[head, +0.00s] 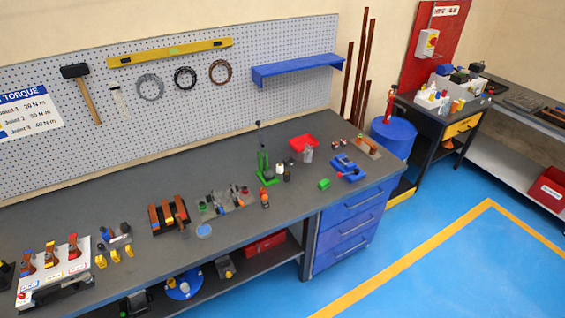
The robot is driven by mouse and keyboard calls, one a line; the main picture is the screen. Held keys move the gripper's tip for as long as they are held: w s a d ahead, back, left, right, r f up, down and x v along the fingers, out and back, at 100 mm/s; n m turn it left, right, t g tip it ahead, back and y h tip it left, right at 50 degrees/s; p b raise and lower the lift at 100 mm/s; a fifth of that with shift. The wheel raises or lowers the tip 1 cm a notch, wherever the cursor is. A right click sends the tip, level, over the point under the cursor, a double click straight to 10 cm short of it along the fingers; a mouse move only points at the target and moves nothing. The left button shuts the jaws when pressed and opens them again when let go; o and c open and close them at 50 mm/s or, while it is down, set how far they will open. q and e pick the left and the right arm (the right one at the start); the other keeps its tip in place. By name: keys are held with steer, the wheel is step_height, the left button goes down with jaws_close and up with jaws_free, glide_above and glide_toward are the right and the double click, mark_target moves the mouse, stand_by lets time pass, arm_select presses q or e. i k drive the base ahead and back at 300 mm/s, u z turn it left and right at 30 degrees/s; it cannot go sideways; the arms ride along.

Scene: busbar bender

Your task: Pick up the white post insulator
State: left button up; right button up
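A small white upright piece (280,168), which looks like the white post insulator, stands on the grey workbench (120,195) just right of the green hand press (264,168). It is too small to make out its shape. A dark small piece (287,175) stands close beside it. A grey cylindrical piece (308,155) stands a little further right, in front of a red tray. Neither of my grippers is in this view.
A red tray (302,142) and a blue tool (347,168) lie right of the press. Busbar stands and clamps fill the left bench. A blue shelf (298,69) hangs on the pegboard. A blue drum (392,138) stands right of the bench. The blue floor (430,225) is clear.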

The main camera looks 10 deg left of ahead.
mark_target(280, 171)
steer(key=u, duration=0.5)
steer(key=i, duration=0.8)
steer(key=u, duration=0.25)
